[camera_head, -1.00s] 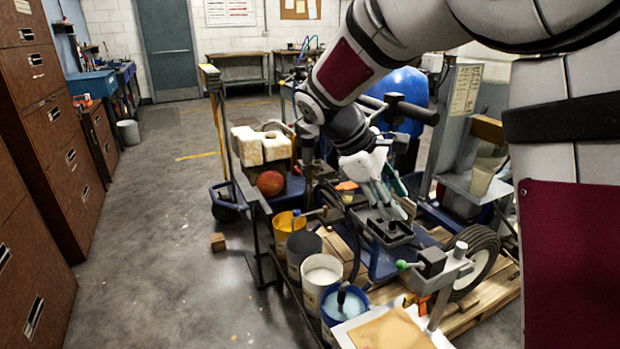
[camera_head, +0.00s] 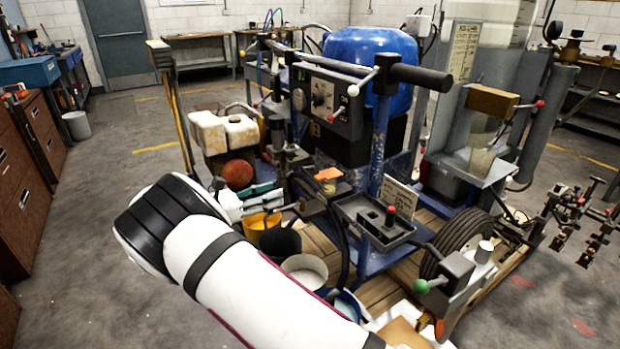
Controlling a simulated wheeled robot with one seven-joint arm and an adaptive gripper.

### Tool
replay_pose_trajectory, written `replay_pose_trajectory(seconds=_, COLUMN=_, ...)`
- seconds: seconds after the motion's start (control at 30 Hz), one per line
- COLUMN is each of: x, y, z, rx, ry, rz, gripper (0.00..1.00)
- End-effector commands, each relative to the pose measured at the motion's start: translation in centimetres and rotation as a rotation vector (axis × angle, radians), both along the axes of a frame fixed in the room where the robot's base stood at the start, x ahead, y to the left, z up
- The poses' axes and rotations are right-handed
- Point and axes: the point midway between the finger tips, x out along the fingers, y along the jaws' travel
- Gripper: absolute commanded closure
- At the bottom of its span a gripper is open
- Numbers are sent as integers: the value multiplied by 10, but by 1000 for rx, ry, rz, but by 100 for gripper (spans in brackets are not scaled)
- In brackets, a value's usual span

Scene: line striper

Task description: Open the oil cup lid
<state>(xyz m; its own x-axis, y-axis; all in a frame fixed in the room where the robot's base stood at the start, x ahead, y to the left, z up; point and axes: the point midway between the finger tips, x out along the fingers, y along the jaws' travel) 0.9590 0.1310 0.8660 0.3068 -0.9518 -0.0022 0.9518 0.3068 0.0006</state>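I cannot pick out the oil cup or its lid for sure. A small dark block with an orange top (camera_head: 328,175) sits on the machine. Right of it, a dark tray (camera_head: 350,208) holds a black block and a red-topped post (camera_head: 390,216). My gripper (camera_head: 264,193) is left of both, above the yellow bucket (camera_head: 258,222), with its teal fingers pointing right. Its white body is partly hidden behind my arm. It seems apart from the dark block and the tray. The finger gap is too small to judge.
A blue tank (camera_head: 368,60) and handlebar (camera_head: 420,76) rise behind. A white bucket (camera_head: 304,272) stands below the tray. A wheel (camera_head: 455,240) and a green-knobbed lever (camera_head: 421,286) are at the right. Open floor (camera_head: 90,230) lies left.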

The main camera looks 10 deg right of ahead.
Motion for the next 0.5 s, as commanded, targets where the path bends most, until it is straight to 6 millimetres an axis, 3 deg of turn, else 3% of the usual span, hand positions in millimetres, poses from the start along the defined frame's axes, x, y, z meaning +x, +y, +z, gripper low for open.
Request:
replay_pose_trajectory(seconds=0.17, x=5, y=-12, z=0, rx=-5, ry=0, rz=2, gripper=60)
replay_pose_trajectory(seconds=0.5, x=24, y=-74, z=0, rx=-3, ry=1, rz=-1, gripper=60)
